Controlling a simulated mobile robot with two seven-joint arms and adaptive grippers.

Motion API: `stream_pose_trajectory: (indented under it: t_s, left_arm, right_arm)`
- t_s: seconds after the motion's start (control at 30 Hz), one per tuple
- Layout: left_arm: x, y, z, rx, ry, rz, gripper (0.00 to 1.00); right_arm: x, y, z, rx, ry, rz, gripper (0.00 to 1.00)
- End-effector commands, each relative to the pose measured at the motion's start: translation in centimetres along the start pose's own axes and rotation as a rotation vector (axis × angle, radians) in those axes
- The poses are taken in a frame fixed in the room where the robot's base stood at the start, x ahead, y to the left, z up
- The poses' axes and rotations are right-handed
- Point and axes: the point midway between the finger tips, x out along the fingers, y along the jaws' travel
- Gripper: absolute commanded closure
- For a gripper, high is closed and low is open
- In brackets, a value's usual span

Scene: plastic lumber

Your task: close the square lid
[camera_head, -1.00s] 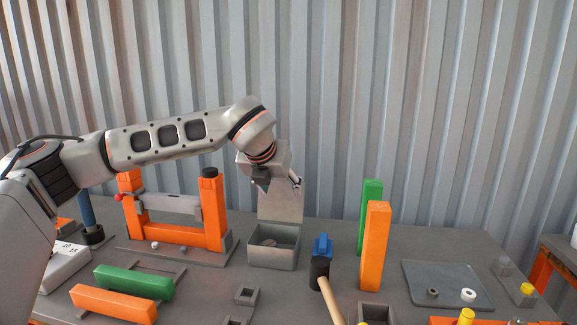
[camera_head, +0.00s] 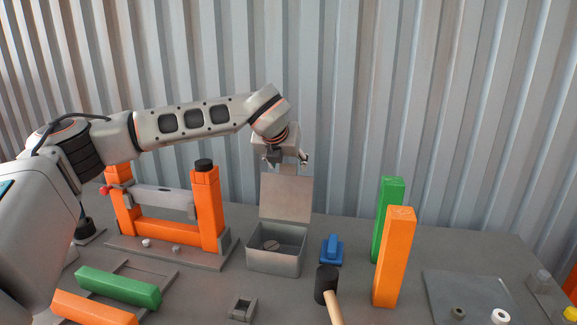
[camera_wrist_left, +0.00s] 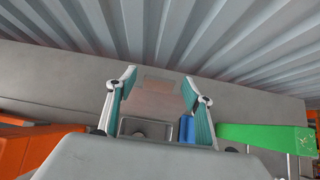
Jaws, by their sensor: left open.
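The square lid (camera_head: 286,198) is a flat grey plate standing nearly upright at the back of a small grey box (camera_head: 275,264). The box is open at the top, with a small round piece (camera_head: 271,245) inside. My left gripper (camera_head: 289,160) is open and empty, at the lid's top edge; I cannot tell whether it touches. In the left wrist view the lid (camera_wrist_left: 155,100) shows between the two spread fingers of my left gripper (camera_wrist_left: 158,84), with the box (camera_wrist_left: 145,128) below it. My right gripper is not in view.
A blue piece (camera_head: 332,250) and a black-headed mallet (camera_head: 327,285) are right of the box. Upright green (camera_head: 390,215) and orange (camera_head: 394,258) blocks stand farther right. An orange frame (camera_head: 207,210) stands left. A corrugated wall rises behind the table.

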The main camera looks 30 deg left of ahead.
Motion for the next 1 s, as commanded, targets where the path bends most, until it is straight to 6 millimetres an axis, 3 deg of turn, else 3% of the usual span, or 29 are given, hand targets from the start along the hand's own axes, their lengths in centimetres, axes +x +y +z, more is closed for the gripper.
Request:
stream_pose_trajectory:
  t_s: [0.13,0.43,0.47,0.6,0.67,1.0]
  left_arm:
    - [1.2,0.0,0.0,0.001,0.0,0.0,0.49]
    - [1.5,0.0,0.0,0.0,-0.001,0.0,0.49]
    - [1.5,0.0,0.0,0.0,-0.001,0.0,0.51]
    - [1.5,0.0,0.0,0.0,-0.001,0.0,0.88]
    - [1.5,0.0,0.0,0.0,-0.001,0.0,1.0]
    - [1.5,0.6,0.2,-0.001,-0.001,0.0,1.0]
  right_arm:
    - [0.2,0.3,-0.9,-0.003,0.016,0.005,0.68]
    - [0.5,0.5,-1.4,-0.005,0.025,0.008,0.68]
    - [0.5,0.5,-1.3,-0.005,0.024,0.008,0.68]
    - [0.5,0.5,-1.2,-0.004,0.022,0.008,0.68]
    - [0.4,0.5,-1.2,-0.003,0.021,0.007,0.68]
    - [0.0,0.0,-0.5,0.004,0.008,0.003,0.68]
